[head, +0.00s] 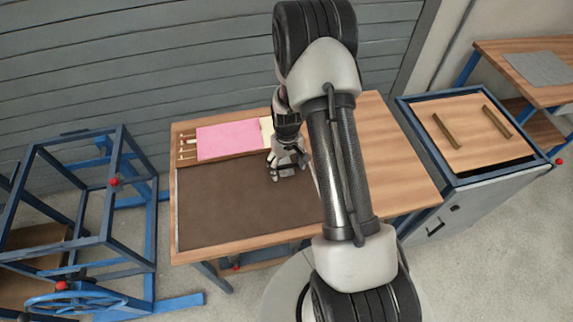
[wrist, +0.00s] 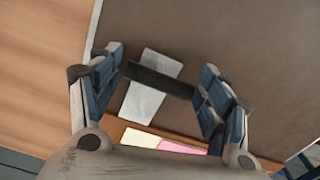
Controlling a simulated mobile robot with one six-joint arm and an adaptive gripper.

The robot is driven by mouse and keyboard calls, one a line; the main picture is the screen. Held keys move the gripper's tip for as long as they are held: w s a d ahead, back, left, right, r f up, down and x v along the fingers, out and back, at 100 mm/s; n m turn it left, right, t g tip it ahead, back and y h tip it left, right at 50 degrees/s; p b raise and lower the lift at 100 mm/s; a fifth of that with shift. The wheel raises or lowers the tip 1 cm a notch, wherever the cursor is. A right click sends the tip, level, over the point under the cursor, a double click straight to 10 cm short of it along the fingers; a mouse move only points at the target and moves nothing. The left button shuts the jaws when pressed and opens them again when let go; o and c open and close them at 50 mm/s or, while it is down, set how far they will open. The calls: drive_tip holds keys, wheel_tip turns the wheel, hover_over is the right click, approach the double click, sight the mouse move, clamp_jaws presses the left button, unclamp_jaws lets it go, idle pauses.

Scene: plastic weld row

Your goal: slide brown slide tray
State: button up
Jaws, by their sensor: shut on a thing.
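The brown slide tray (head: 225,215) is a broad, flat, dark brown panel on the wooden table, with a thin pale edge. It also fills much of the wrist view (wrist: 250,50). My gripper (head: 288,172) is over its far right part. In the wrist view my gripper (wrist: 162,80) is shut across a short black bar (wrist: 155,79), one finger at each end. The bar lies over a light grey plate (wrist: 147,102) on the brown surface. Whether bar and plate are fixed to the tray I cannot tell. In the head view my gripper hides them.
A wooden tray with a pink sheet (head: 228,140) lies along the table's back edge. The table's right part (head: 385,160) is bare. A blue frame with a handwheel (head: 75,298) stands at left.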

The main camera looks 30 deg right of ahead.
drive_tip(key=shift+s, duration=0.1)
drive_tip(key=o, duration=1.4)
drive_tip(key=shift+c, duration=0.2)
wheel_tip(320, 180, up, 12)
